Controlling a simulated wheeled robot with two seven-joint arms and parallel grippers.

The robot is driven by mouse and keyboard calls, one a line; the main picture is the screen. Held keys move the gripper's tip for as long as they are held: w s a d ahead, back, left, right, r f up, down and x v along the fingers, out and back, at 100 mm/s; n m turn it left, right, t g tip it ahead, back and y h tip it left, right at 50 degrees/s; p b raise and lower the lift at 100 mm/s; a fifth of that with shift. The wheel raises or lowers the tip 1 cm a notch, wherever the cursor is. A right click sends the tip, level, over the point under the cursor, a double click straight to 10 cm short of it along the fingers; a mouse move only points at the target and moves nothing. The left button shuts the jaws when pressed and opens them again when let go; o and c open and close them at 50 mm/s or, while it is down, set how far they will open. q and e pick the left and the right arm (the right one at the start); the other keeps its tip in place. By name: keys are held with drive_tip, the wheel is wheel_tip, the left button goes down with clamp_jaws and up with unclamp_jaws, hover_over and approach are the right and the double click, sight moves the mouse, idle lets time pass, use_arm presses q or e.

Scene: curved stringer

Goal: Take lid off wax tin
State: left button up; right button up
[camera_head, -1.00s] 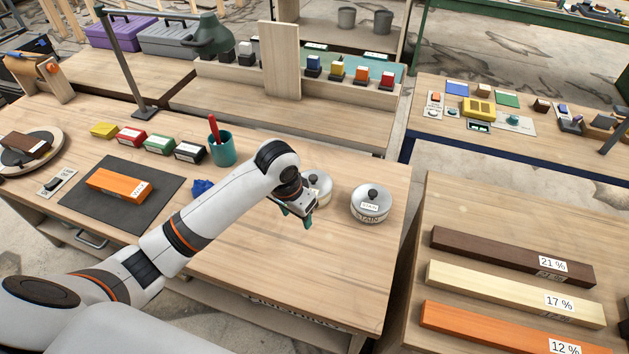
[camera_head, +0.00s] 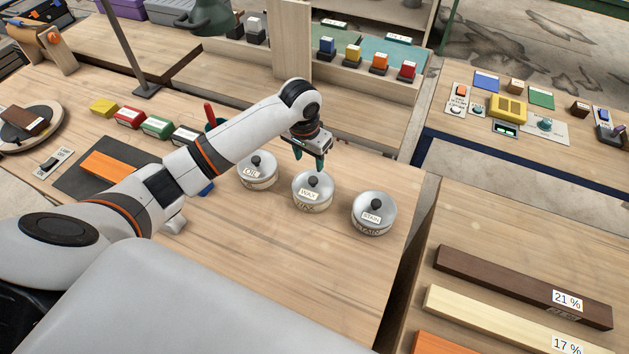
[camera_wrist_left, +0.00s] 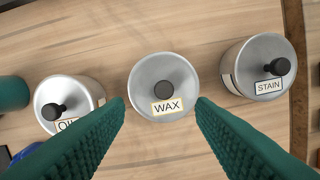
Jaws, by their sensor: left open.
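The wax tin (camera_head: 311,201) stands upright on the wooden bench, between the oil tin (camera_head: 257,179) and the stain tin (camera_head: 372,222). Its round silver lid (camera_head: 304,181) is on, with a black knob (camera_head: 313,181) in the middle and a WAX label. My left gripper (camera_head: 308,164) is open and empty, above and just behind the wax tin. In the left wrist view the wax lid (camera_wrist_left: 164,110) is centred ahead of the two green fingers, one on each side, with the knob (camera_wrist_left: 167,91) between them. My right gripper is not in view.
In the wrist view the oil tin (camera_wrist_left: 85,90) is at left and the stain tin (camera_wrist_left: 238,75) at right, both lidded. Bare bench (camera_head: 290,270) lies in front of the tins.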

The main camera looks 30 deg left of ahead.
sight(313, 179)
use_arm(q)
wheel_tip(313, 179, down, 2)
drive_tip(key=shift+w+f, duration=0.1)
drive_tip(key=shift+f, duration=0.05)
drive_tip(key=shift+w+d+f+p, duration=0.1)
drive_tip(key=shift+f+p, duration=0.3)
drive_tip(key=shift+f, duration=0.2)
drive_tip(key=f, duration=0.1)
drive_tip(key=f+p, duration=0.1)
drive_tip(key=f, duration=0.1)
drive_tip(key=shift+d+f, duration=0.2)
drive_tip(key=shift+f, duration=0.1)
drive_tip(key=shift+w+f, duration=0.1)
drive_tip(key=shift+f, duration=0.45)
drive_tip(key=c, duration=1.1)
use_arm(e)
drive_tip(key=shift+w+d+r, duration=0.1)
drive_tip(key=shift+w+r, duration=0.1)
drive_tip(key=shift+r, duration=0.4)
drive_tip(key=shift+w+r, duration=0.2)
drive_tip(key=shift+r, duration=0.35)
